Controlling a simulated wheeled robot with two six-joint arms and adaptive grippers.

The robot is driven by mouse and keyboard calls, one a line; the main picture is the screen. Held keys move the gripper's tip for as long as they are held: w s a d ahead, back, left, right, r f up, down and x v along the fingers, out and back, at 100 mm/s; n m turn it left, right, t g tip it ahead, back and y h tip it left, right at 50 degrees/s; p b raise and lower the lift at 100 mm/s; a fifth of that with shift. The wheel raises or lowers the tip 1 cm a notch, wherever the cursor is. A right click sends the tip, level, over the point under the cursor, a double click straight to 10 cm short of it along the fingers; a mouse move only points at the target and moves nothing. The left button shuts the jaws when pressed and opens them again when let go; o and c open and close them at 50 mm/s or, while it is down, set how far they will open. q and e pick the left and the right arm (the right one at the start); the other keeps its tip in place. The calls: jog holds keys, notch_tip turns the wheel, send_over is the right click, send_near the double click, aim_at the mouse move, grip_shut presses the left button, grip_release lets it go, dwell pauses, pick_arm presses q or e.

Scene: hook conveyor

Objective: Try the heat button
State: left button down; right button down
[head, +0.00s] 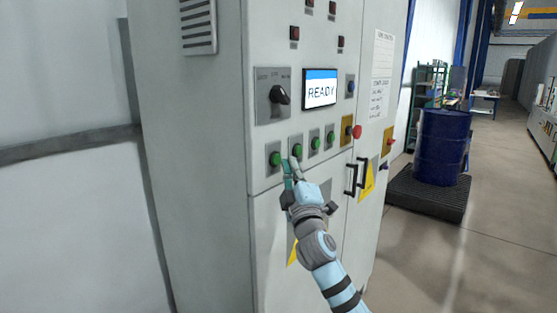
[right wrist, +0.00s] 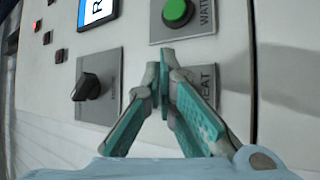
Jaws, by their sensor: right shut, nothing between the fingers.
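The heat button (head: 275,159) is the leftmost green button in a row on the grey cabinet, below the black selector knob. In the right wrist view its plate (right wrist: 208,76) shows the letters "EAT", and the button itself is hidden behind my fingers. My right gripper (head: 291,162) is shut and empty. Its fingertips (right wrist: 166,58) are close to the panel, over the edge of that plate nearer the water button. I cannot tell whether they touch anything. My left gripper is not in view.
The green water button (right wrist: 176,11) sits beside the heat plate. The selector knob (head: 280,95) and a display reading "READY" (head: 320,90) are above. A red button (head: 356,131) and black door handles (head: 352,178) are to the right. A blue drum (head: 440,148) stands further right.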

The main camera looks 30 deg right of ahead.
jog(key=shift+s+d, duration=0.1)
jog(key=shift+s, duration=0.1)
jog(key=s, duration=0.2)
jog(key=s+d, duration=0.1)
jog(key=s, duration=0.1)
jog(key=shift+s+d+b, duration=0.15)
jog(key=shift+s+b, duration=0.15)
dwell(0.8)
